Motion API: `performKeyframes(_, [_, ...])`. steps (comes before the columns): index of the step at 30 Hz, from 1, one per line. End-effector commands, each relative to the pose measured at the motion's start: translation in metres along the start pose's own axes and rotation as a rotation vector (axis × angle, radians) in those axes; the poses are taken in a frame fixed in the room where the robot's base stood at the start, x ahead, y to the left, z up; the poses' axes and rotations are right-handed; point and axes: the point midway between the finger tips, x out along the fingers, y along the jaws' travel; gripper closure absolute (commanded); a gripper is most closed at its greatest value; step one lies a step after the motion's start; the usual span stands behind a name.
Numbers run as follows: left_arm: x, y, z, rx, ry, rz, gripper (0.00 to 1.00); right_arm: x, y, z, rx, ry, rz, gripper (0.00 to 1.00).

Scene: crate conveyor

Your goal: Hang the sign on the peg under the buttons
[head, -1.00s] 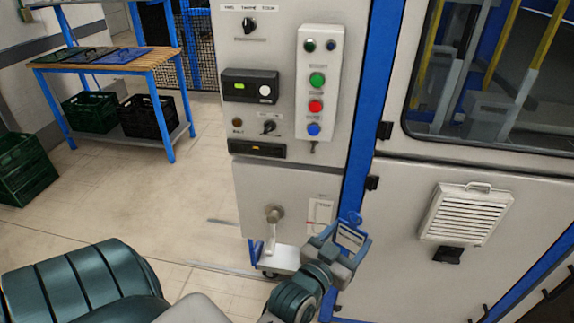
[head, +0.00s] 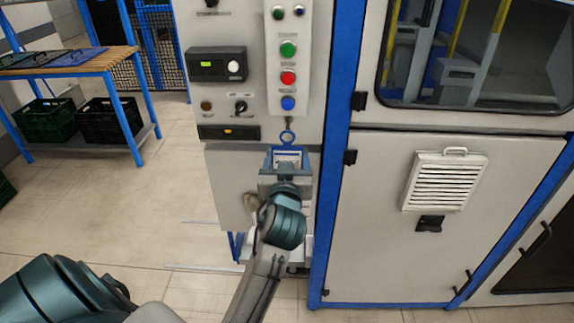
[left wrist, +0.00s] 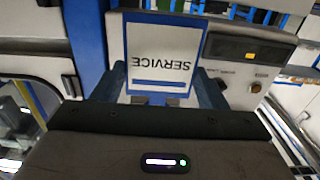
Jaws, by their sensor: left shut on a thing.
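The sign (head: 287,157) is a small white plate with a blue edge and a ring on top; in the left wrist view (left wrist: 160,45) it reads SERVICE, upside down in the picture. My left gripper (head: 286,160) is shut on its lower part, with one finger at each side, also in the left wrist view (left wrist: 160,88). The sign's ring shows just below the button panel (head: 288,62) with its green, red and blue buttons. The small peg (head: 288,120) is under the blue button, close above the ring. I cannot tell whether they touch. My right gripper is out of view.
The control cabinet (head: 225,115) carries a display, a knob and a lower slot unit left of the buttons. A blue post (head: 335,130) and a machine door with a vent (head: 443,182) stand to the right. A wooden-topped table (head: 75,62) with crates is at the left.

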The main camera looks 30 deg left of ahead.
Motion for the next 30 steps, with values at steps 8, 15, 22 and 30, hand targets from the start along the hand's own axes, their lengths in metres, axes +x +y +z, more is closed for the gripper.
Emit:
performKeyframes(8, [0.017, 0.0, 0.002, 0.002, 0.0, 0.0, 0.56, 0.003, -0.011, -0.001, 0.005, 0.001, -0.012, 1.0])
performKeyframes(15, [0.032, 0.0, 0.003, 0.001, 0.001, 0.001, 0.56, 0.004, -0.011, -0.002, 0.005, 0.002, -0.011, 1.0])
performKeyframes(22, [0.045, 0.0, 0.004, 0.002, 0.001, 0.0, 0.56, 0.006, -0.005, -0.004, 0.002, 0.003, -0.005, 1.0])
performKeyframes(30, [0.061, 0.0, 0.006, 0.001, 0.0, 0.0, 0.56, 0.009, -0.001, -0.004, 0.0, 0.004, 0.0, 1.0])
